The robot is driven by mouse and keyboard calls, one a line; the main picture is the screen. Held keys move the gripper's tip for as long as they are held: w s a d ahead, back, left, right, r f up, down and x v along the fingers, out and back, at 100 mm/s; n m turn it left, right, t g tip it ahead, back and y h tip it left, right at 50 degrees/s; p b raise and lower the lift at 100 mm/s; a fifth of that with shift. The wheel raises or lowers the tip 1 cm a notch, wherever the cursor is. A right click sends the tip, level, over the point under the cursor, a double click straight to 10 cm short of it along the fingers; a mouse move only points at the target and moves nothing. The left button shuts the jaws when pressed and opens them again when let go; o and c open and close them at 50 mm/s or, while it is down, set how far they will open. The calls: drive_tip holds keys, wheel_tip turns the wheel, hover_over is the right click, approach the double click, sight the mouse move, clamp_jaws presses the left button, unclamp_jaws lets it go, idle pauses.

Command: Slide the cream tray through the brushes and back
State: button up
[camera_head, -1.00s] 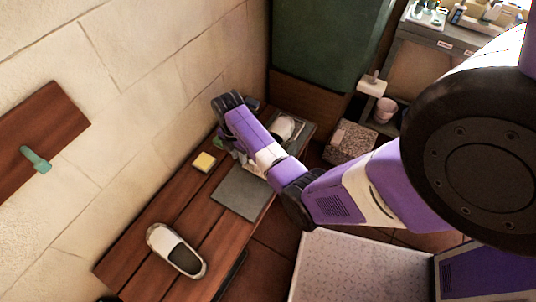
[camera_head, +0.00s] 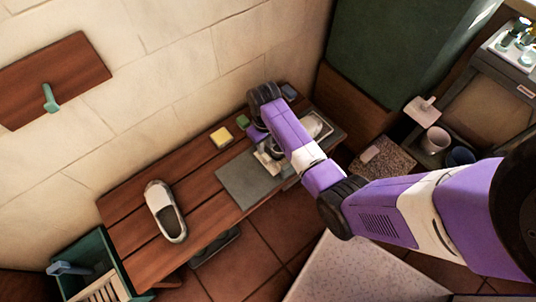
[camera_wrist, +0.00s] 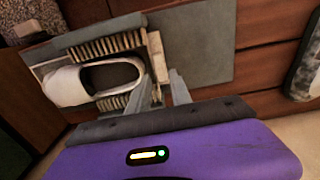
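The cream tray (camera_wrist: 157,58) shows in the wrist view as a pale frame, with a white shoe (camera_wrist: 78,84) lying in it. Two brown-bristled brushes (camera_wrist: 105,46) flank the shoe, one on each long side. In the head view, the shoe (camera_head: 317,126) shows beyond my arm, at the bench's far end. My gripper (camera_wrist: 164,84) is at the tray's near end, with its grey fingers close to the upright cream end piece. Whether they are closed on it cannot be told. My arm hides part of the tray and brushes in the head view.
A grey mat (camera_head: 240,186) lies on the wooden bench (camera_head: 195,196). A second shoe (camera_head: 166,212), a yellow sponge (camera_head: 221,137) and a green block (camera_head: 243,121) are also on the bench. A green crate (camera_head: 98,262) stands at its left end. A stone wall runs behind.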

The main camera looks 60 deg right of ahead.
sight(265, 155)
wheel_tip(265, 155, down, 8)
drive_tip(key=shift+r+b, duration=0.15)
drive_tip(key=shift+b, duration=0.8)
clamp_jaws()
idle(0.9)
